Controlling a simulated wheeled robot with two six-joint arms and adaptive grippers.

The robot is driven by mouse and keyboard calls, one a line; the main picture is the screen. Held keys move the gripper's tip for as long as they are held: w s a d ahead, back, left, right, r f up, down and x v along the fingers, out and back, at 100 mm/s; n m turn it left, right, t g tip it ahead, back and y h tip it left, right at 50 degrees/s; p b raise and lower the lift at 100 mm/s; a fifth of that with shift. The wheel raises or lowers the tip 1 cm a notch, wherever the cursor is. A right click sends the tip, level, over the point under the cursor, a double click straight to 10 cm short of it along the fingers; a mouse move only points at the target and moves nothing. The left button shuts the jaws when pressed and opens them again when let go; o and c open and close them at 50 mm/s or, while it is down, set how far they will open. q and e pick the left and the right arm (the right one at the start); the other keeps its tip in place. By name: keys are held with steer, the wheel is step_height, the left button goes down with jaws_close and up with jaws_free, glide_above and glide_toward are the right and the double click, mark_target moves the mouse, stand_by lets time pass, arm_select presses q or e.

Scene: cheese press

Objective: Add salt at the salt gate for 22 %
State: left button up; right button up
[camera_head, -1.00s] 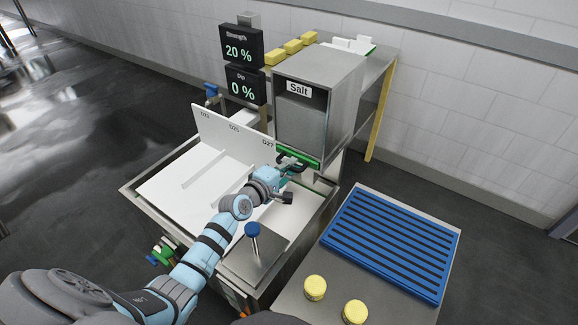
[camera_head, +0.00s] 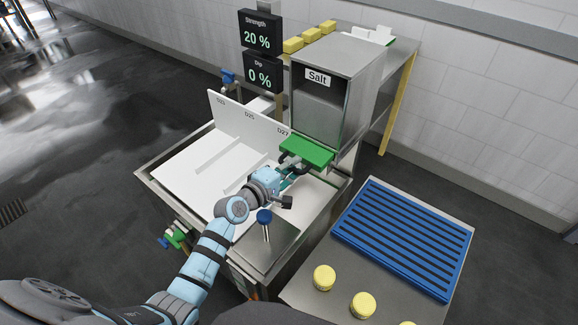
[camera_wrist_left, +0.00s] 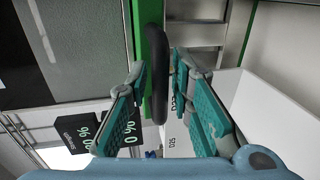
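The salt hopper (camera_head: 322,112), a grey metal box labelled Salt, stands over the back right of the brine tank. Its green salt gate (camera_head: 307,150) sticks out of the hopper's lower front as a flat plate. My left gripper (camera_head: 290,172) is at the gate's front, its fingers around the dark handle bar. In the left wrist view the bar (camera_wrist_left: 155,60) lies between the teal finger pads, close to both. The Strength display (camera_head: 262,32) reads 20 %. The Dip display (camera_head: 262,75) reads 0 %. My right gripper is not in view.
A white board (camera_head: 235,118) marked D25 and D27 stands in the tank. A blue-knobbed post (camera_head: 264,217) is close to my left forearm. A blue slatted rack (camera_head: 405,235) and several yellow cylinders (camera_head: 324,277) are on the right table.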

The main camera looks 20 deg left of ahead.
arm_select(q)
steer(key=shift+o, duration=0.2)
steer(key=shift+s+a, duration=0.1)
steer(key=v, duration=1.2)
steer(key=shift+c, duration=0.2)
